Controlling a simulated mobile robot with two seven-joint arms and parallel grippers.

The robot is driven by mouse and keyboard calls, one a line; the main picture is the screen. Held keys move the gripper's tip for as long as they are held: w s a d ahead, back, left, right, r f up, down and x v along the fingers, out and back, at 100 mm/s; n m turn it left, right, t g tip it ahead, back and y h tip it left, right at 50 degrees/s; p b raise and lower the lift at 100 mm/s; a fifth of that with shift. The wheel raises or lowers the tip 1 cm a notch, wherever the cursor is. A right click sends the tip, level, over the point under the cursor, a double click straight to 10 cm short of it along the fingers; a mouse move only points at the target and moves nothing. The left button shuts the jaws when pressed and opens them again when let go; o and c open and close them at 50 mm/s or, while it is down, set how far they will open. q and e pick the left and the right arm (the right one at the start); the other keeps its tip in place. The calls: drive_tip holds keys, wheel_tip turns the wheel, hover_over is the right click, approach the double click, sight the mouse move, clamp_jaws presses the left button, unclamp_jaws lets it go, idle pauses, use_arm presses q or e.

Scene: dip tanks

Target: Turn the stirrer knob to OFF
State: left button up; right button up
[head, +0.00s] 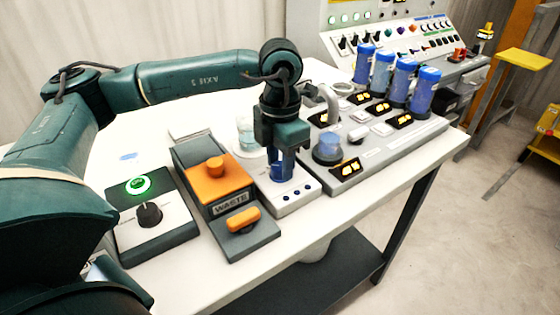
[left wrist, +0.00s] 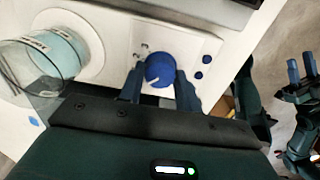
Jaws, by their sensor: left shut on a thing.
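The stirrer (head: 300,202) is a white box near the middle of the table in the head view, with small blue buttons on its front. Its round blue knob (left wrist: 159,69) shows in the left wrist view, with a white pointer mark near its lower edge. My left gripper (head: 281,172) reaches down over the stirrer and is shut on the knob, one finger on each side. In the head view the fingers mostly hide the knob. A glass beaker (left wrist: 45,62) with pale blue liquid stands on the stirrer's round plate. My right gripper (left wrist: 301,68) shows empty, fingers apart, at the wrist view's right edge.
Left of the stirrer are the orange-topped WASTE box (head: 232,190) and a box with a green-lit button and black knob (head: 150,214). To the right, a grey console (head: 385,150) carries several blue-capped cylinders. The table's front edge is clear.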

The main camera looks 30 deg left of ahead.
sight(280, 166)
drive_tip(key=shift+s, duration=0.1)
use_arm(q)
drive_tip(key=o, duration=1)
drive_tip(key=shift+c, duration=0.2)
drive_tip(key=shift+r, duration=0.1)
wheel_tip(280, 166, up, 13)
drive_tip(key=shift+p, duration=0.3)
use_arm(e)
drive_tip(key=shift+a+f, duration=0.1)
drive_tip(key=shift+f, duration=0.05)
